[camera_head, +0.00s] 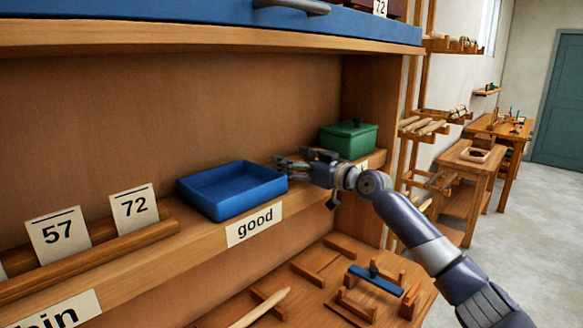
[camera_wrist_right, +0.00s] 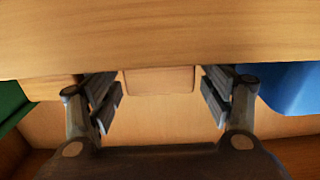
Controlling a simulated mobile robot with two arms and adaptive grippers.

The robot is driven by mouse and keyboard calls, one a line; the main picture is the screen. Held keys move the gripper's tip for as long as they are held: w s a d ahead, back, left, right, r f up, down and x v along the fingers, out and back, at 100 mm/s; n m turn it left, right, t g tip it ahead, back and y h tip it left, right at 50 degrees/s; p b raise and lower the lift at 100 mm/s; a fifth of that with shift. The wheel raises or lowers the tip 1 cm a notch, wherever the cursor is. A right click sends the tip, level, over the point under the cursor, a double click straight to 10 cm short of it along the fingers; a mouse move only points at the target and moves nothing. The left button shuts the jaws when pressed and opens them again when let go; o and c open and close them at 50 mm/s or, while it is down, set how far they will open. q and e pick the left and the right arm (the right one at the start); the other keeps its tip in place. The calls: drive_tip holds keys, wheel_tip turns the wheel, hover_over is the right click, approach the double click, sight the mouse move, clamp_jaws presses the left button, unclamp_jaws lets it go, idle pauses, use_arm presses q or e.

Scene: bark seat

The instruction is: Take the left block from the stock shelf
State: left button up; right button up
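My right gripper (camera_head: 284,168) reaches over the shelf, between a blue tray and a green box. In the right wrist view this gripper (camera_wrist_right: 161,102) is open, with its two fingers spread apart. A pale wooden block (camera_wrist_right: 160,80) shows in the gap between the fingers, with space on both sides of it. I cannot tell whether it is between the fingertips or just beyond them. Another wooden piece (camera_wrist_right: 52,89) shows left of the left finger, partly hidden. In the head view the gripper hides the block. My left gripper is not in view.
The blue tray (camera_head: 228,212) stands left of the gripper, above a "good" label (camera_head: 254,226). The green box (camera_head: 349,139) stands close at its right. Cards 57 (camera_head: 59,238) and 72 (camera_head: 134,208) stand farther left. A lower shelf holds wooden pieces and a blue-topped piece (camera_head: 376,281).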

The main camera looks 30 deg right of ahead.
drive_tip(key=c, duration=1.1)
